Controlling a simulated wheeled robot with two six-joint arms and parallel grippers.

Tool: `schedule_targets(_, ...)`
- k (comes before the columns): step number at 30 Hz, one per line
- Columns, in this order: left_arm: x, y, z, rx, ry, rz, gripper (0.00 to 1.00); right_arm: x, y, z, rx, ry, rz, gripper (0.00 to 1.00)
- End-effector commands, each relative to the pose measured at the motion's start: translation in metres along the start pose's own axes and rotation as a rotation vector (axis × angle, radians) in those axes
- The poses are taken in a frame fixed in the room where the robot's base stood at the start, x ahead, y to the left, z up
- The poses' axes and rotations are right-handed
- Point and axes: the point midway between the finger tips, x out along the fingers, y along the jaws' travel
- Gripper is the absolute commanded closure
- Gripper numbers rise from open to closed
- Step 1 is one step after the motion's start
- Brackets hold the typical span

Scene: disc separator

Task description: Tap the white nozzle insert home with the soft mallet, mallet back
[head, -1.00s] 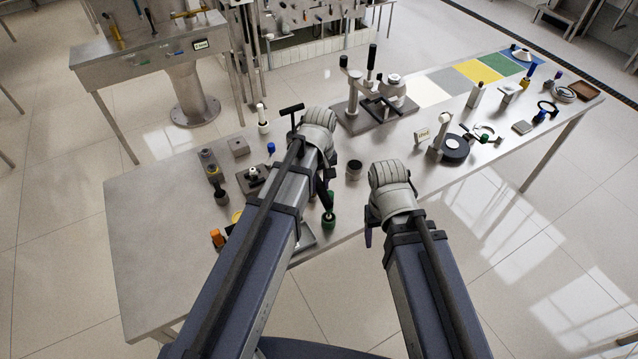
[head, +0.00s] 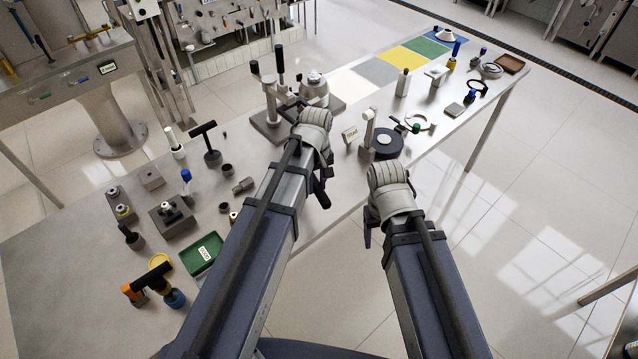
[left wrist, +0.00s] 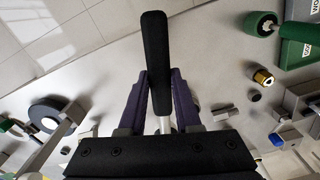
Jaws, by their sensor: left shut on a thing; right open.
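My left gripper (left wrist: 160,105) is shut on a long black handle (left wrist: 154,60) with a pale shaft below it; which tool it belongs to I cannot tell. In the head view my left gripper (head: 321,178) hangs near the table's front edge and its jaws are mostly hidden. My right gripper (head: 368,235) is open and empty, beyond the front edge. A black disc with a pale centre (head: 388,151) lies right of my left gripper. A pale-topped upright tool (head: 369,114) stands beside it. I cannot tell for certain which piece is the white nozzle insert.
A grey press-like fixture (head: 270,125) stands behind my left gripper. Coloured mats (head: 403,61) lie at the far end. A green tray (head: 202,254) and several small parts and tools crowd the left side. The table's (head: 75,310) near left corner is bare.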

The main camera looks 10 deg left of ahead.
Motion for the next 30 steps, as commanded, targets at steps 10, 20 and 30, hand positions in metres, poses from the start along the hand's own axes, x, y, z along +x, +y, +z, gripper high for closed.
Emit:
schedule_targets(10,-0.009,-0.025,-0.027,-0.257,-0.038,0.005,1.0,-0.009,0.001,0.0,-0.004,0.0,0.001,0.34)
schedule_targets(20,-0.008,-0.026,-0.028,-0.275,-0.041,0.005,1.0,-0.008,0.001,0.0,-0.003,0.0,0.001,0.34)
schedule_targets(30,0.0,-0.026,-0.028,-0.275,-0.037,0.005,1.0,0.0,0.0,0.0,-0.003,0.0,0.001,0.34)
